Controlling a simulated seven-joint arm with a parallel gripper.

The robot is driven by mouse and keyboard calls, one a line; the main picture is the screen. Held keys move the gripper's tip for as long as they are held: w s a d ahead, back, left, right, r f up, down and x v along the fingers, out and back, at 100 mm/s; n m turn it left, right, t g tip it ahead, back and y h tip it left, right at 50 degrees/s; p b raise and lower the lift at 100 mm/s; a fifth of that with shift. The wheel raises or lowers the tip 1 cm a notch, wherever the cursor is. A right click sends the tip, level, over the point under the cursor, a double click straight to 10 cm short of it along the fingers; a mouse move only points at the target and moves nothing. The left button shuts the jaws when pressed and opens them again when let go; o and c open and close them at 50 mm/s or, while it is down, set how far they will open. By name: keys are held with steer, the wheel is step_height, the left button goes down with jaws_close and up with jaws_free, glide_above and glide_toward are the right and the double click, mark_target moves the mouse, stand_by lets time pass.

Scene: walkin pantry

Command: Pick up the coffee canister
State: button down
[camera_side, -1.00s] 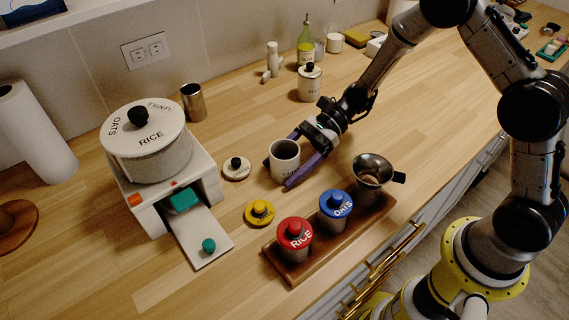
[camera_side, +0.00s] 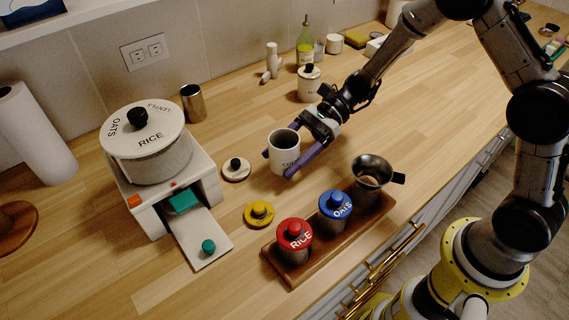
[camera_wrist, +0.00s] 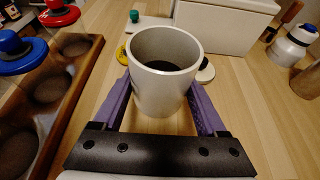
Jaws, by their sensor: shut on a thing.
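The coffee canister (camera_side: 284,155) is a white, open-topped cylinder with dark lettering, partly hidden by a finger in the side view. My gripper (camera_side: 279,164) is shut on it, with one purple finger on each side. The canister is upright and appears slightly raised above the counter. In the wrist view the canister (camera_wrist: 164,88) sits between the two purple fingers of my gripper (camera_wrist: 165,100), and its inside looks dark. A white lid with a black knob (camera_side: 236,169) lies on the counter just left of it.
A yellow lid (camera_side: 259,214) lies nearby. A white dispenser with a pot (camera_side: 150,155) stands left.

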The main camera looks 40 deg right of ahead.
steer(key=s+d+r, duration=0.2)
steer(key=s, duration=0.2)
steer(key=s+d+r, duration=0.3)
steer(key=s, duration=0.1)
steer(key=s+d+r, duration=0.2)
steer(key=s+d, duration=0.1)
steer(key=s, duration=0.1)
steer(key=shift+s+r, duration=0.25)
steer(key=shift+r, duration=0.1)
steer(key=shift+w+r+n+t+y, duration=0.25)
steer(key=shift+w+n+t, duration=0.25)
steer(key=shift+n+t, duration=0.8)
steer(key=shift+w+r+n+t+y, duration=0.1)
steer(key=shift+w+n+t+y, duration=0.35)
steer(key=shift+n, duration=1.45)
steer(key=shift+w+r+n+t+y, duration=0.15)
steer(key=shift+w+n+t, duration=0.45)
steer(key=shift+n+t, duration=0.8)
steer(key=shift+r+g, duration=0.1)
steer(key=shift+g, duration=0.15)
